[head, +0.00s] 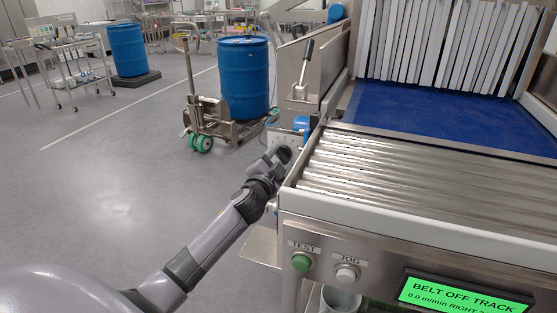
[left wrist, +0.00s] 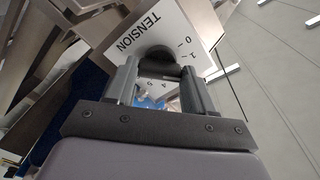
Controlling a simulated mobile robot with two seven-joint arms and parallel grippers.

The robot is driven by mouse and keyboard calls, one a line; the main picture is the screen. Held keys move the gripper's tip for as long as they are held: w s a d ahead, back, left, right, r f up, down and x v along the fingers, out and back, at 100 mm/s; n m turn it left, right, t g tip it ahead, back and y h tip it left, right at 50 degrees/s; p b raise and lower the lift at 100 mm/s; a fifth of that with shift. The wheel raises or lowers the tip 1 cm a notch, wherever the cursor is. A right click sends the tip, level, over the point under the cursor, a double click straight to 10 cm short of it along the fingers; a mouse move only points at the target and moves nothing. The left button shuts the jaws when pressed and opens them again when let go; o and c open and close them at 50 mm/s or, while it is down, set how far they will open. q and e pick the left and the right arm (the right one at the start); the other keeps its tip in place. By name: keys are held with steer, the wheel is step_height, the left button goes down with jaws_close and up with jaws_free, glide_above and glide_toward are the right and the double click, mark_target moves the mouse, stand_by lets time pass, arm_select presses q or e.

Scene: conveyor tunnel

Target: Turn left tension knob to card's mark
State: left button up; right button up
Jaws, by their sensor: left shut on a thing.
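The left tension knob (left wrist: 157,56) is dark and round in the left wrist view. It sits on a white plate marked TENSION (left wrist: 140,33) with numbers around the dial. My left gripper (left wrist: 160,72) is shut on the knob, one finger on each side. In the head view my left gripper (head: 279,157) reaches the side of the conveyor by the near left corner of the rollers. The knob's pointer is hidden, so its setting cannot be read. I cannot make out the card or its mark. My right gripper is not in view.
The roller bed (head: 400,180) and blue belt (head: 430,115) lie right of my arm. A blue drum (head: 244,78) on a trolley stands behind.

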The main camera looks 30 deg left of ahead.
arm_select(q)
steer(key=m, duration=0.4)
steer(key=shift+m+p, duration=0.3)
steer(key=shift+m, duration=1.9)
steer(key=o, duration=1)
steer(key=shift+o, duration=0.2)
steer(key=v, duration=0.7)
steer(key=shift+p, duration=0.3)
steer(key=shift+s, duration=0.1)
